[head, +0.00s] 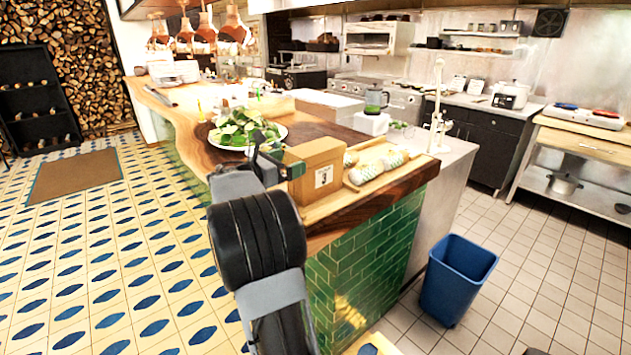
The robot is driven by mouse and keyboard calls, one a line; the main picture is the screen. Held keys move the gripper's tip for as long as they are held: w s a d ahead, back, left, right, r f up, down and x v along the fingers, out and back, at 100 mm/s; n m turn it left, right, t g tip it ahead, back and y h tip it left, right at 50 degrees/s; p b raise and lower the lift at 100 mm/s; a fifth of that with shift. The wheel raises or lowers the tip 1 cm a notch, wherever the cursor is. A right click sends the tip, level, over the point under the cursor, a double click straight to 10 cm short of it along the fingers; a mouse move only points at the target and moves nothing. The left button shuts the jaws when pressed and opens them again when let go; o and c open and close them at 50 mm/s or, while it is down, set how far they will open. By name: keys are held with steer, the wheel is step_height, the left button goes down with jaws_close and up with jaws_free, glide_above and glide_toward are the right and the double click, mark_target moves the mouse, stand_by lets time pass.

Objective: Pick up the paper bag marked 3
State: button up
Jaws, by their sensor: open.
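The paper bag marked 3 (325,180) is a brown, box-shaped bag with a white label reading 3. It stands upright on the wooden counter (350,207), near its front end. My gripper (273,152) is at the bag's left side, beyond my arm, which reaches up from the bottom of the picture. The gripper is open and its fingers show small and dark. I cannot tell whether a finger touches the bag. My arm hides part of the counter to the left of the bag.
A white plate of green leaves (240,130) is just left of and behind the bag. Wrapped rolls on a wooden board (378,168) lie close to its right. A blue bin (455,278) stands on the floor at right.

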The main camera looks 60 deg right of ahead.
mark_target(303, 156)
steer(key=shift+p+x, duration=0.45)
steer(key=shift+x, duration=2.25)
steer(key=shift+c, duration=0.3)
steer(key=shift+r, duration=0.1)
steer(key=c, duration=0.8)
steer(key=shift+c, duration=0.2)
